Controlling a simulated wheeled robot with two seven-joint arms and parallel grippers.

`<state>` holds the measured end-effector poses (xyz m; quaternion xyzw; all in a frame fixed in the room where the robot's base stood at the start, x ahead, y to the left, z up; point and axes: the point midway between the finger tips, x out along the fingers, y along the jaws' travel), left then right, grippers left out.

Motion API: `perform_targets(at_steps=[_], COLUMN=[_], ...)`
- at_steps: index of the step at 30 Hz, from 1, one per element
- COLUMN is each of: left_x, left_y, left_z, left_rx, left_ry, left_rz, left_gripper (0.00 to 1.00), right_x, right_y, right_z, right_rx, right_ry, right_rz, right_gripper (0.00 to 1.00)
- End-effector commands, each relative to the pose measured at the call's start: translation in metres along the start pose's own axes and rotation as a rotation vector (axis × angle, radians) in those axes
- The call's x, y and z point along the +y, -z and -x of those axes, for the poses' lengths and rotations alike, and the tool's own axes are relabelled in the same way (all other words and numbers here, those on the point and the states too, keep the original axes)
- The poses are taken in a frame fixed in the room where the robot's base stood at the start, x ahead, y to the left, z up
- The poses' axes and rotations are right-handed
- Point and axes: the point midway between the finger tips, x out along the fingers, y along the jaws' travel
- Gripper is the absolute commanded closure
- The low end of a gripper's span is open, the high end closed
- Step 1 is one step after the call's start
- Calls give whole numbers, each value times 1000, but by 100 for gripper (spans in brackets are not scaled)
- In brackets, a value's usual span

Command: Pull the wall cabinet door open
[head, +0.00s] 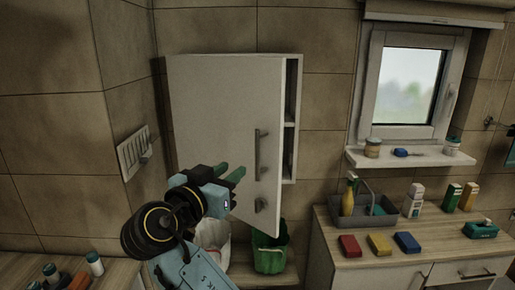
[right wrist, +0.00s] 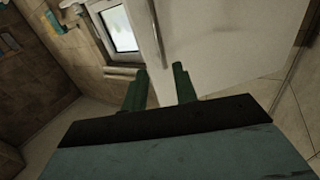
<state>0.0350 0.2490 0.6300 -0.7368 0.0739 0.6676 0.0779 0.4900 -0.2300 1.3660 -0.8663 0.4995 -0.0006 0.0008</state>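The wall cabinet (head: 292,165) hangs on the tiled wall. Its pale door (head: 215,100) stands partly open, with a gap along the right side showing the shelves inside. A dark vertical handle (head: 257,155) is on the door's front near its right edge. My right gripper (head: 228,172) is in front of the lower part of the door, left of the handle. Its green fingers are apart, with nothing visibly held; in the right wrist view the gripper (right wrist: 160,88) points toward the door (right wrist: 230,45). Whether a finger touches the door is unclear. My left gripper is not in view.
A green bin (head: 270,255) stands below the door. The counter at right holds a grey caddy (head: 362,215), bottles and coloured sponges. A window (head: 410,85) with a sill (head: 410,158) is to the right. A wall switch plate (head: 133,153) is at left.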

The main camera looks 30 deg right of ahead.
Motion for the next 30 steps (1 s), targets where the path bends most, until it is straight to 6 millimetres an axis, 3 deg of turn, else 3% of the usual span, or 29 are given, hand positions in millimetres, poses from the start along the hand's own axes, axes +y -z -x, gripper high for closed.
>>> perform_targets(at_steps=[5,18,24,30], left_x=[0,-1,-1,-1], left_y=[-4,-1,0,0], left_z=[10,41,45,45], left_rx=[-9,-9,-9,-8], left_ry=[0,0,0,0], left_rz=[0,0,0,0], left_gripper=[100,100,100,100], right_x=[2,1,1,0], right_y=[3,2,1,0], right_z=[-25,-112,-128,-131], right_rx=[4,3,1,0], right_ry=[-6,-4,-3,-1], right_rz=[0,4,3,2], right_gripper=[71,71,71,71])
